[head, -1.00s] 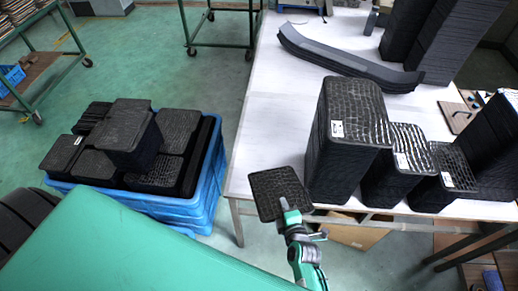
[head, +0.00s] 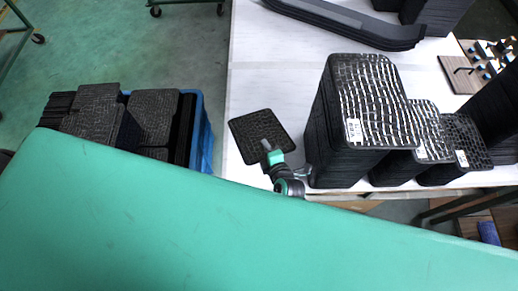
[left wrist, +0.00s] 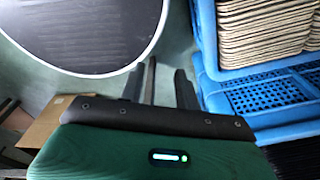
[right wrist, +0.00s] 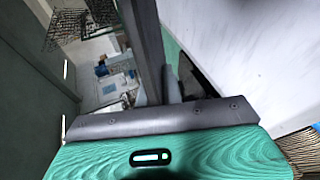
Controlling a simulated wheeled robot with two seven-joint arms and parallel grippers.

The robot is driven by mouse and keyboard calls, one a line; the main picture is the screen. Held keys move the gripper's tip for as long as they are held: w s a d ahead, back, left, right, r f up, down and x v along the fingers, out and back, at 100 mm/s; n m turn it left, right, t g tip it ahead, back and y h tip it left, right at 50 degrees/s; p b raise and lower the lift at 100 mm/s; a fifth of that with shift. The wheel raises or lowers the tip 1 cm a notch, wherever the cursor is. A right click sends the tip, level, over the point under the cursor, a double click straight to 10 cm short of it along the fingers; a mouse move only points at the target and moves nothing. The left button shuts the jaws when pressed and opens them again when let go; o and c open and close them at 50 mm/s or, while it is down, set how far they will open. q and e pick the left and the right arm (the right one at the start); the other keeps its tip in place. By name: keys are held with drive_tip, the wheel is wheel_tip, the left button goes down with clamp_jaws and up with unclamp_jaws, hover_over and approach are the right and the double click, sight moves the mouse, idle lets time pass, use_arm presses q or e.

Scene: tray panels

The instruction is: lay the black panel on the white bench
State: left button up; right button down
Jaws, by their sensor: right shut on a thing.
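The black panel (head: 258,131) is a thin, textured square with rounded corners. In the head view it appears over the near left part of the white bench (head: 275,85), left of the tall black stack. I cannot tell whether it touches the bench top. My right gripper (head: 267,147) is shut on the panel's near edge. The right wrist view shows its dark fingers (right wrist: 164,85) close up, with the white bench surface to the right. My left gripper (left wrist: 168,85) shows only in the left wrist view, with a gap between its fingers and nothing held.
Stacks of black panels (head: 372,100) stand on the bench to the right. Long dark strips (head: 345,22) lie behind. A blue crate (head: 206,135) with more black panels is at the left. Bare bench lies behind the held panel. My green body covers the foreground.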

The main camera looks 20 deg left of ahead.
wheel_tip(320, 180, down, 7)
drive_tip(key=b, duration=0.6)
drive_tip(key=shift+w+f, duration=0.1)
drive_tip(key=shift+f+b, duration=0.5)
drive_tip(key=shift+f, duration=0.15)
drive_tip(key=c, duration=1.7)
unclamp_jaws()
drive_tip(key=shift+p+v, duration=2.6)
drive_tip(key=shift+v, duration=1.45)
drive_tip(key=shift+a, duration=0.1)
